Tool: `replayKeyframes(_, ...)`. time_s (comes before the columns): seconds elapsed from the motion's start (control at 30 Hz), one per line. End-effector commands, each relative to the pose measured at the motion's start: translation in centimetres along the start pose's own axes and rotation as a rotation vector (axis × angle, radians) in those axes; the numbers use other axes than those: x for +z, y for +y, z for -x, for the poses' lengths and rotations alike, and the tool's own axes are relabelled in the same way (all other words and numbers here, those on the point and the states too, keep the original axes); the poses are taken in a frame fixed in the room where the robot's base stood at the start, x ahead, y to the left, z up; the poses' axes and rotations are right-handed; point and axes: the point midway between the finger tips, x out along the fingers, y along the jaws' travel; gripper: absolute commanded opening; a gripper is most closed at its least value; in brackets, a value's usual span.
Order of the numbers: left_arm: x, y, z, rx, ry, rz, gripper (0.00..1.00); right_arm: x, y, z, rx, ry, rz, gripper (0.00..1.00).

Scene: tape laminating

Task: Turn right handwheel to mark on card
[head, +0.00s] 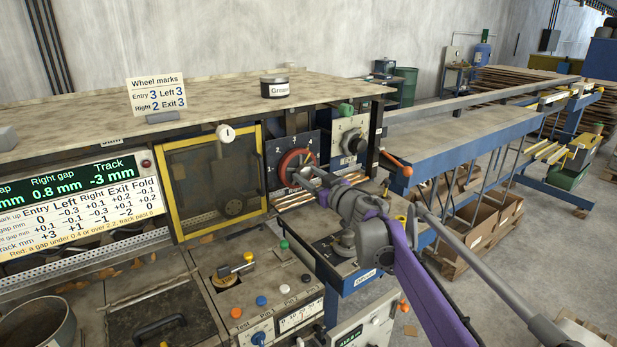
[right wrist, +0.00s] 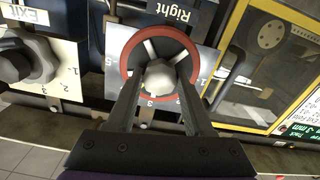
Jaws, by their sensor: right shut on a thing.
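The right handwheel (head: 286,162) has a red rim and a dark face, on a dark numbered panel. In the right wrist view the wheel (right wrist: 163,31) shows with pale spokes and a grey hub (right wrist: 160,78), under a plate reading "Right". My right gripper (head: 308,181) is at the wheel front. In the right wrist view its fingers (right wrist: 160,92) lie on either side of the hub, shut on it. Numbers ring the wheel, but I cannot tell which one its setting meets. The card (head: 155,95) reads Entry 3, Left 3, Right 2, Exit 3. My left gripper is out of view.
The Exit knob (head: 355,143) is right of the wheel, on a pale plate. A yellow-framed window (head: 258,180) is to its left. A display (head: 75,190) reads right gap 0.8 mm, track -3 mm. A grease tin (head: 275,87) stands on the top.

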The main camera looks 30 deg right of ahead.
Motion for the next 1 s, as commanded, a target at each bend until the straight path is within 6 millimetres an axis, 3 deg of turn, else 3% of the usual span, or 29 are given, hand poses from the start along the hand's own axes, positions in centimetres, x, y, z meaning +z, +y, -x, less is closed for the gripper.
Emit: replayKeyframes(1.0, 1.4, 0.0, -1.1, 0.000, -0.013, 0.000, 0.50, -0.1, 0.1, 0.0, 0.001, 0.001, 0.892, 0.00)
